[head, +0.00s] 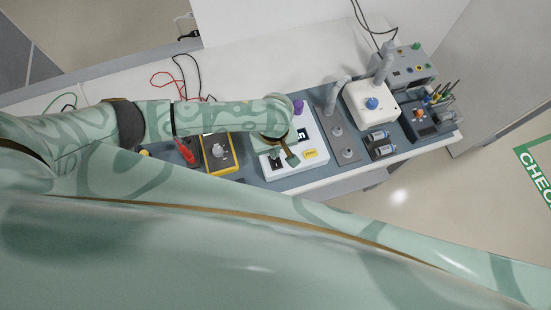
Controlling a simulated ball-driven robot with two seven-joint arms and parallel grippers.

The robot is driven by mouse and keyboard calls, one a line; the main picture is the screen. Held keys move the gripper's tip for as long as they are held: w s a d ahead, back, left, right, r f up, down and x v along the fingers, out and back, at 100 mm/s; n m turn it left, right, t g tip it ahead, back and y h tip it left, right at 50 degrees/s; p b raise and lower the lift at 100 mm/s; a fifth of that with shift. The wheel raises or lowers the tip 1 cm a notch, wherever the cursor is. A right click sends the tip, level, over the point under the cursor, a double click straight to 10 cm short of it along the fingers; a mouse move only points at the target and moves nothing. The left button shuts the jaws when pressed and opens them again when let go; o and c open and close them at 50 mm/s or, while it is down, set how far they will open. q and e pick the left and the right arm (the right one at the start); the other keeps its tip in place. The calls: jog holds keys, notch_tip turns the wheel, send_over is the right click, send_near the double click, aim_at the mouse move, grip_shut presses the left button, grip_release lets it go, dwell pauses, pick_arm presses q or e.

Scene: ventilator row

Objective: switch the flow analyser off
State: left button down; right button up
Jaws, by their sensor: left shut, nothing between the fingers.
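A white box (312,135) with a purple knob (298,106), dark panels and a yellow label (310,154) stands on the grey-blue bench mat; it looks like the flow analyser, though I cannot read its name. My left arm reaches in from the left, and my left gripper (291,159) is over this box, shut and empty. The gripper and wrist hide part of the box's top, so I cannot make out its switch or whether the fingertips touch it. My right gripper is not in view.
A yellow meter (218,153) with a grey dial stands left of the box. To the right are a grey post (331,100), a white unit with a blue knob (371,103) and a grey instrument (405,68). Red and black leads (172,80) lie behind my arm.

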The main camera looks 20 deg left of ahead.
pick_arm(q)
jog(key=shift+f+b, duration=0.3)
jog(key=shift+f, duration=0.6)
dwell(0.8)
notch_tip(320, 180, up, 7)
jog(key=p, duration=1)
dwell(0.5)
